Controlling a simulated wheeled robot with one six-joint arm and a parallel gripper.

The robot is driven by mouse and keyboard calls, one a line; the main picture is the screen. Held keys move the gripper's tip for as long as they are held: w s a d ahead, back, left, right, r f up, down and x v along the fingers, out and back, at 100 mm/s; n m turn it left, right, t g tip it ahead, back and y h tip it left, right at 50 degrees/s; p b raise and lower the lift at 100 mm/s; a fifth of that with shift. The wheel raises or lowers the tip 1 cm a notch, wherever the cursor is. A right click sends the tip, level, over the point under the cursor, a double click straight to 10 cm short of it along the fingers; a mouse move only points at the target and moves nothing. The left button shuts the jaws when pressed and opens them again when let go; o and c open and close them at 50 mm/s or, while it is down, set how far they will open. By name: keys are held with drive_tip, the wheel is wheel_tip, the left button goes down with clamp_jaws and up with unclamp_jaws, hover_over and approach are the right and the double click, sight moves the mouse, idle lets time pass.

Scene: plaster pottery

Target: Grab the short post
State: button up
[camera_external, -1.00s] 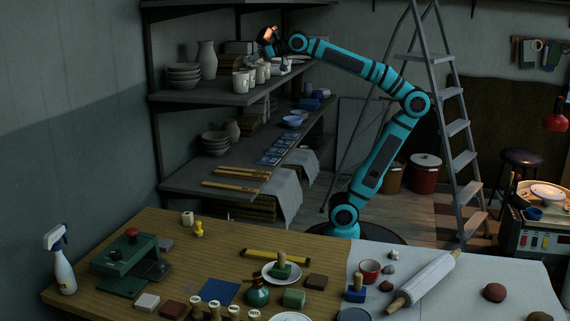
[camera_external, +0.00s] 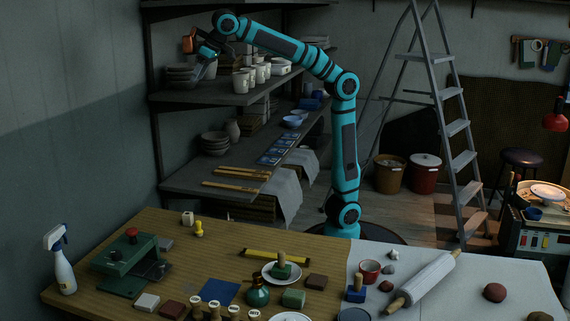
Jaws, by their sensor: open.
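No single thing can be clearly told as the short post. Several small wooden posts with pale round tops (camera_external: 214,308) stand at the table's front edge, cut off by the picture's bottom. A small yellow knobbed piece (camera_external: 199,229) stands farther back. A green block with a wooden handle (camera_external: 282,271) rests on a white plate, and a blue block with a wooden handle (camera_external: 356,294) stands to its right. My gripper (camera_external: 210,68) is open, high at the upper shelf near the stacked bowls, far from the tabletop pieces. Its fingertips are small and dark.
The upper shelf (camera_external: 225,97) holds bowls (camera_external: 181,77) and white mugs (camera_external: 241,82) close to my gripper. A green press (camera_external: 130,252), a spray bottle (camera_external: 60,262) and a rolling pin (camera_external: 421,283) are on the table. A ladder (camera_external: 440,100) stands right of my arm.

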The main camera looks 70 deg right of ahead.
drive_tip(key=s+a+f+g+h, duration=0.1)
drive_tip(key=s+a+f, duration=0.1)
drive_tip(key=a, duration=0.6)
approach(188, 213)
drive_tip(key=x, duration=0.4)
drive_tip(key=shift+w+f, duration=0.1)
drive_tip(key=shift+f, duration=0.2)
drive_tip(key=shift+x, duration=3.05)
drive_tip(key=shift+a, duration=0.1)
drive_tip(key=shift+c, duration=0.2)
drive_tip(key=c, duration=1.1)
